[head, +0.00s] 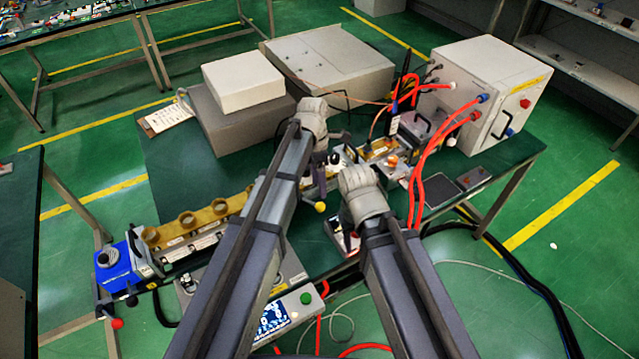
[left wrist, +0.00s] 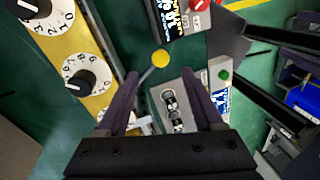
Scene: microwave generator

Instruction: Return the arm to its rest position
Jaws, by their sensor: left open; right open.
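My left arm reaches from the bottom of the head view up over the table, and its gripper (head: 322,172) is partly hidden behind its wrist. In the left wrist view the left gripper (left wrist: 163,88) is open, its two dark fingers wide apart with nothing held. A lever with a yellow knob (left wrist: 160,59) shows between and beyond the fingertips; it also shows in the head view (head: 320,207). My right arm reaches up beside the left, and its gripper (head: 346,238) is lower over the table's front edge, mostly hidden by its wrist.
Black dials (left wrist: 88,74) on a yellow panel and a grey box (left wrist: 178,106) lie close under the left gripper. Red hoses (head: 425,165) run from a white cabinet (head: 485,90) at right. Grey boxes (head: 330,65) stand behind. A blue device (head: 122,262) sits at left.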

